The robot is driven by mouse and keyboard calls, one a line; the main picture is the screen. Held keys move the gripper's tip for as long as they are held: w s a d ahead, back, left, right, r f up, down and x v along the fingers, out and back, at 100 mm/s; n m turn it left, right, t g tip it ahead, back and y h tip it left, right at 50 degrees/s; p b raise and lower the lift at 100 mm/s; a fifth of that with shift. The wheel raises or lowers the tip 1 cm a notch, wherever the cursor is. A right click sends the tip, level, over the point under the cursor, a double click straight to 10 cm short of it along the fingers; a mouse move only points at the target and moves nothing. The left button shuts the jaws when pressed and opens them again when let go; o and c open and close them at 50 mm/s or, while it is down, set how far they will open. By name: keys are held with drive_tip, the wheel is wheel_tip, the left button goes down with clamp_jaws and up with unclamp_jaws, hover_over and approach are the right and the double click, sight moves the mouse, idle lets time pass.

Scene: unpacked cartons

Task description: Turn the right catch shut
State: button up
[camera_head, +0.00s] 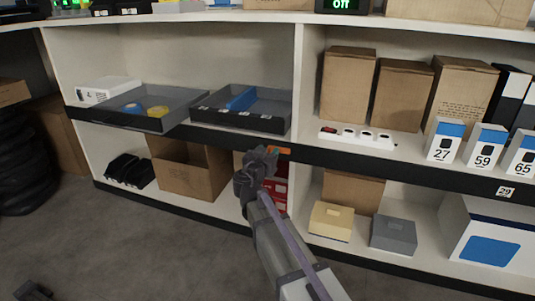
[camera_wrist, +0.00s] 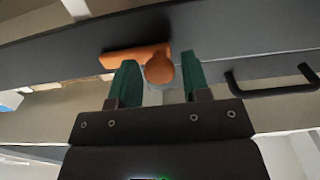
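An orange catch (camera_head: 281,151) sits on the dark shelf front between the upper and lower shelves. In the wrist view the catch (camera_wrist: 137,57) shows a flat bar lying near level, with a rounded knob at its right end. My gripper (camera_wrist: 160,80) is open, with one green finger on each side of the knob. Bare gaps show between the knob and the fingers; I cannot tell how deep the fingers reach. In the head view my gripper (camera_head: 264,157) is at the shelf front and hides part of the catch. No second catch is visible.
A black handle (camera_wrist: 275,87) sticks out right of my gripper in the wrist view. Above in the head view are two dark trays, one tray (camera_head: 270,124) near my gripper, and a white power strip (camera_head: 356,138). An open carton (camera_head: 188,178) stands below left.

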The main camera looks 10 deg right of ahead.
drive_tip(key=c, duration=0.7)
drive_tip(key=shift+o, duration=0.2)
drive_tip(key=shift+n, duration=0.4)
drive_tip(key=n, duration=1.7)
drive_tip(key=shift+a+f, duration=0.15)
drive_tip(key=o, duration=0.9)
